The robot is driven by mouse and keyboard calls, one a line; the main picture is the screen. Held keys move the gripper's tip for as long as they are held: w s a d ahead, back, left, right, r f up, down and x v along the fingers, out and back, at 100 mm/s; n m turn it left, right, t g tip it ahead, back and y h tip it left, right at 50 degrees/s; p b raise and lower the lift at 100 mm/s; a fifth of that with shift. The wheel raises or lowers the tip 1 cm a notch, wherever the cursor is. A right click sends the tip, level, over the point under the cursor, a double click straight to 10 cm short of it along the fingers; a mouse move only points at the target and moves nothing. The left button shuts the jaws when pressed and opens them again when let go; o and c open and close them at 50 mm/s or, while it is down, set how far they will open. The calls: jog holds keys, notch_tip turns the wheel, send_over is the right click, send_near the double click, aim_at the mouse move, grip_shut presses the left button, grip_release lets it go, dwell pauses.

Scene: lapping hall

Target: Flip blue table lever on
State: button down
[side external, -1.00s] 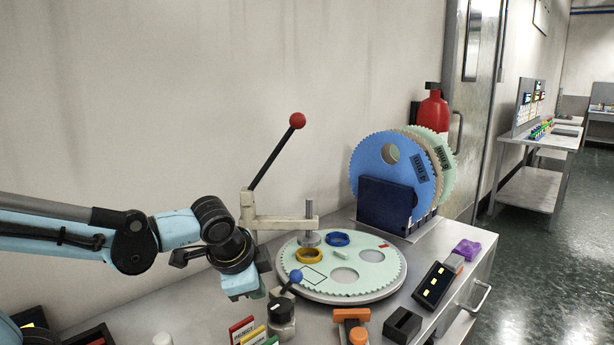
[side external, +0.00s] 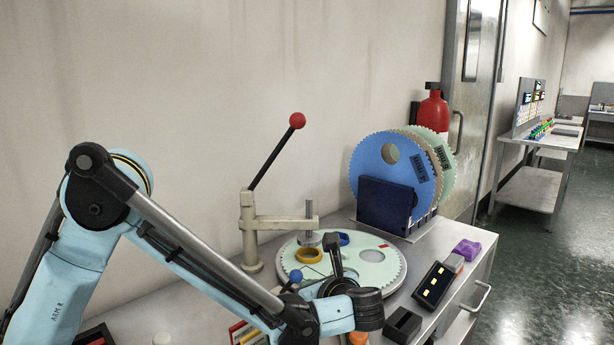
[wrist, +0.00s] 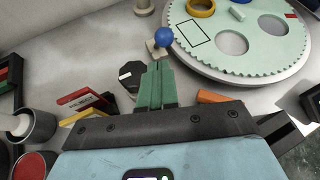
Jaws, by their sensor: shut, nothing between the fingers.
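The blue table lever (side external: 295,276) has a round blue knob and stands at the near left edge of the round plate; my arm covers its lower part in the side view. In the wrist view its blue ball (wrist: 164,37) is just beyond my fingertips, above a small beige piece. My gripper (wrist: 159,66) shows green fingers pressed together and empty, pointing at the lever. I cannot tell whether the tips touch it. A black dial with a white mark (wrist: 131,74) lies left of the fingers. In the side view the fingers are hidden behind my arm.
The pale toothed plate (wrist: 260,62) carries a yellow ring (wrist: 201,7). A red-knobbed clamp arm (side external: 297,121) rises behind it. Coloured cards (wrist: 84,100) and round cups (wrist: 32,122) are at left. A black block (side external: 403,325) is at right.

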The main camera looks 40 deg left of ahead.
jog(key=shift+s+d+f+m+t+y, duration=0.1)
jog(key=shift+s+d+f+m+y, duration=0.05)
jog(key=shift+d+f+m+y, duration=0.55)
jog(key=shift+s+d+f+m+t+y, duration=0.1)
jog(key=shift+s+d+f+m+y, duration=0.2)
jog(key=shift+d+m+y, duration=0.5)
jog(key=shift+s+d+f+m+t+y, duration=0.1)
jog(key=shift+d+f+m+y, duration=0.45)
jog(key=shift+d, duration=0.4)
jog(key=shift+w+a, duration=0.1)
send_near(290, 276)
jog(key=a+f, duration=0.1)
jog(key=w+a+f, duration=0.1)
jog(key=a, duration=0.1)
jog(key=w+a+f, duration=0.1)
jog(key=shift+w+a, duration=0.2)
jog(key=shift+a, duration=0.1)
jog(key=shift+r, duration=0.1)
jog(key=shift+a+r+n+h, duration=0.45)
jog(key=shift+a+r+h, duration=0.8)
jog(key=shift+h, duration=0.5)
jog(key=a+r+n+g+h, duration=0.1)
jog(key=a+r+h, duration=0.1)
jog(key=a+h, duration=0.7)
jog(key=shift+a+n, duration=0.4)
jog(key=shift+a, duration=0.15)
